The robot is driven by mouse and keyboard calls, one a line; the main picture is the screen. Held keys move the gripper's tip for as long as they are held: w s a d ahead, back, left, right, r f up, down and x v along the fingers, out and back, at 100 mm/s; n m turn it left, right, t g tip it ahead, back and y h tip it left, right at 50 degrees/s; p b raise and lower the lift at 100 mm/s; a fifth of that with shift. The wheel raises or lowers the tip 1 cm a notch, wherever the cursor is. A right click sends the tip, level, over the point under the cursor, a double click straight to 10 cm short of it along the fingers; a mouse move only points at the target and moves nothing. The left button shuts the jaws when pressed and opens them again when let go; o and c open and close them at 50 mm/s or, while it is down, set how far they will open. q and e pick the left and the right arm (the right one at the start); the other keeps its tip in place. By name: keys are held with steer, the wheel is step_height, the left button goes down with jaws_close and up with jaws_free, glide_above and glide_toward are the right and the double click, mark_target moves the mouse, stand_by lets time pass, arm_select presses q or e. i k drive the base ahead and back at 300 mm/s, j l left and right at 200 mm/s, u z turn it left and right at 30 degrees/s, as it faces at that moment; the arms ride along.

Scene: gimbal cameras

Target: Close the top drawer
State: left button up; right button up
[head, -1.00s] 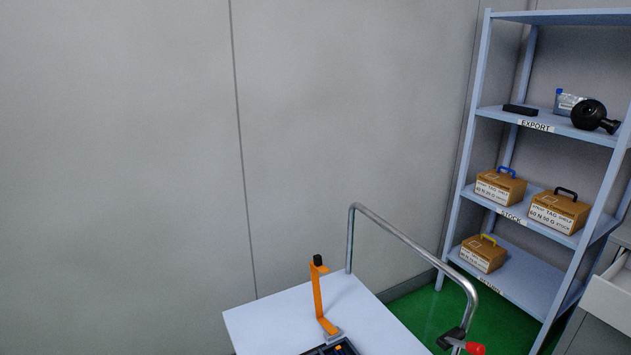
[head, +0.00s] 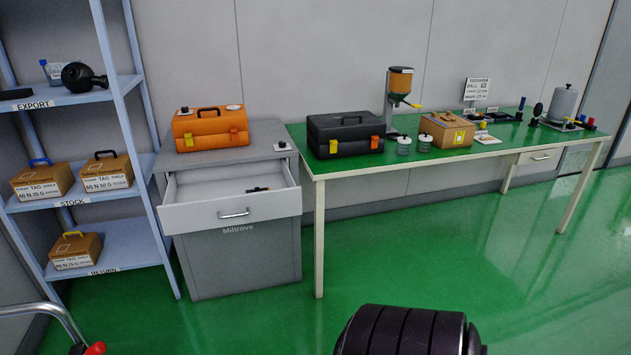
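The top drawer (head: 219,214) of the grey cabinet (head: 240,262) is pulled open toward me. It has a white front with a metal bar handle (head: 234,214). A small dark item (head: 258,189) lies inside it near the right. The cabinet front below the drawer reads "Miltrove". Neither of my grippers shows in the head view. A dark, ribbed rounded part at the bottom centre seems to be of my own arm.
An orange case (head: 211,129) stands on the cabinet. A shelf rack (head: 131,120) is close on its left, a green-topped table (head: 400,164) close on its right. A cart's metal rail (head: 40,309) is at bottom left. Green floor (head: 250,325) in front of the cabinet is clear.

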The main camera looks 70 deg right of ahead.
mark_target(216, 196)
steer(key=z, duration=1.55)
